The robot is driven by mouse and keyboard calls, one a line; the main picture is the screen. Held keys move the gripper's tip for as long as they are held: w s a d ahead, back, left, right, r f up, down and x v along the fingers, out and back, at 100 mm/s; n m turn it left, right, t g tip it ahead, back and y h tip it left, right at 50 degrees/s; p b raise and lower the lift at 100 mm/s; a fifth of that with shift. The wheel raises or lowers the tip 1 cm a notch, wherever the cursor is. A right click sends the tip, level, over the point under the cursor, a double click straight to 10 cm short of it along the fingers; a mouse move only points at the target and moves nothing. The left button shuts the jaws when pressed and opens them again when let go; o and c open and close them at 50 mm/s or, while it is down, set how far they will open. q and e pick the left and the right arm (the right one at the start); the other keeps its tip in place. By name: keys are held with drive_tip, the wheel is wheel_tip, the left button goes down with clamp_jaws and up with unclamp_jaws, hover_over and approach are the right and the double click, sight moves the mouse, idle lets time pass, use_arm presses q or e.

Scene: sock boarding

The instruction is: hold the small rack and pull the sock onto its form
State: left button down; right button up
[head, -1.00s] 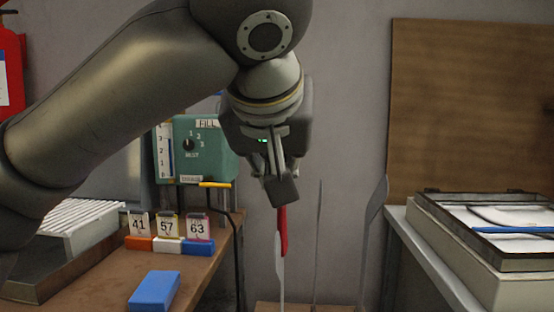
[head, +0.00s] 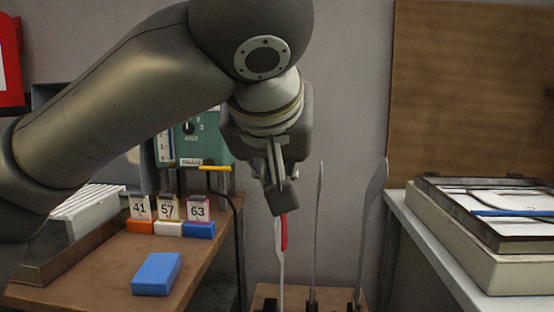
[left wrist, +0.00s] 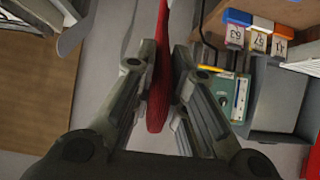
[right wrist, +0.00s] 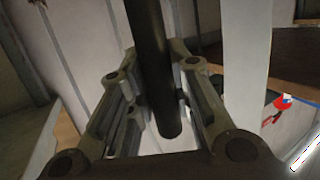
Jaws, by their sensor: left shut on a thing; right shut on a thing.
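A red sock (head: 284,232) hangs below my left gripper (head: 281,203), beside or around the upper part of a thin pale upright form (head: 280,268); I cannot tell how far it covers the form. In the left wrist view, the sock (left wrist: 158,100) runs between the fingers of my left gripper (left wrist: 163,60), which is shut on it. The small rack (head: 340,297) has a wooden base with dark clamps and more upright forms. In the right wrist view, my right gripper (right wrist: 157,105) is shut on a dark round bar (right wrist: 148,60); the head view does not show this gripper.
Two grey forms (head: 317,230) (head: 373,205) stand just right of the sock. A wooden bench (head: 100,258) on the left carries a blue block (head: 157,273), numbered cards (head: 168,208) and a green control box (head: 190,140). A framed tray (head: 500,225) lies on the right counter.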

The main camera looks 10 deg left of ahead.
sight(276, 235)
use_arm(q)
drive_tip(key=shift+f, duration=5.35)
drive_tip(key=c, duration=1.4)
unclamp_jaws()
drive_tip(key=shift+r, duration=0.1)
drive_tip(key=v, duration=1.2)
use_arm(e)
drive_tip(key=o, duration=0.8)
drive_tip(key=shift+o, duration=0.2)
drive_tip(key=shift+s+d, duration=0.1)
